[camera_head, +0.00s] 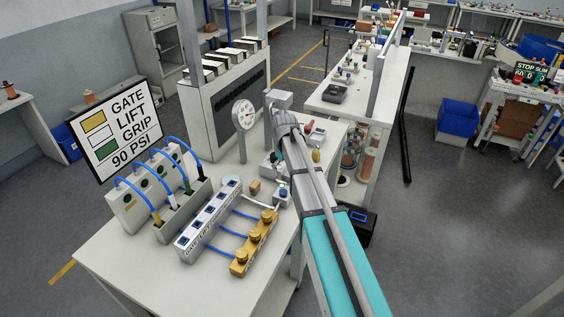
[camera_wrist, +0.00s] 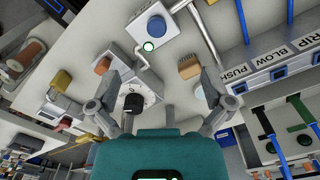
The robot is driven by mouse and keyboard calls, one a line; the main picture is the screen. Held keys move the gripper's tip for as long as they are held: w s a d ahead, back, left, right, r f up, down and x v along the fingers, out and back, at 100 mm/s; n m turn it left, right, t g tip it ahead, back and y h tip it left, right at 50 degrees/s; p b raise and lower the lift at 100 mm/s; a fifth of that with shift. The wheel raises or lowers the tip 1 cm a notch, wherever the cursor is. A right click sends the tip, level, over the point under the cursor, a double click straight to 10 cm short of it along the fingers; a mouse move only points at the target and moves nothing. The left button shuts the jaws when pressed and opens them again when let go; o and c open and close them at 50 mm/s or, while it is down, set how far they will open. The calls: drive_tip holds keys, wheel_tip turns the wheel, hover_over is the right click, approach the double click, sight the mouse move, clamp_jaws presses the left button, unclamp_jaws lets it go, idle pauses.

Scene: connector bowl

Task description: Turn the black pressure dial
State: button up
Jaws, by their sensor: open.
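The black pressure dial (camera_wrist: 134,102) is a small dark knob with a pale mark in the wrist view. It lies between my fingers, closer to the left one. My gripper (camera_wrist: 160,84) is open, with its fingers spread wide on both sides and nothing held. The picture does not show clearly how far the fingertips are above the dial. In the head view my arm reaches over the bench beside the round pressure gauge (camera_head: 243,115). I cannot make out the dial there; my arm covers part of that area.
A white box with a blue button (camera_wrist: 156,27) and a tan block (camera_wrist: 189,67) stand nearby. The labelled valve strip (camera_head: 209,218), yellow-knobbed manifold (camera_head: 254,243) and blue hoses crowd the bench's front. A sign (camera_head: 114,127) reads GATE LIFT GRIP 90 PSI.

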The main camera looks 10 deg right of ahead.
drive_tip(key=s+f+m, duration=0.1)
drive_tip(key=s, duration=0.7)
drive_tip(key=shift+b, duration=0.45)
drive_tip(key=shift+f, duration=0.1)
drive_tip(key=s+f+m+b, duration=0.2)
drive_tip(key=s+m, duration=0.1)
drive_tip(key=s, duration=1.3)
drive_tip(key=shift+s+a, duration=0.15)
drive_tip(key=shift+s, duration=0.2)
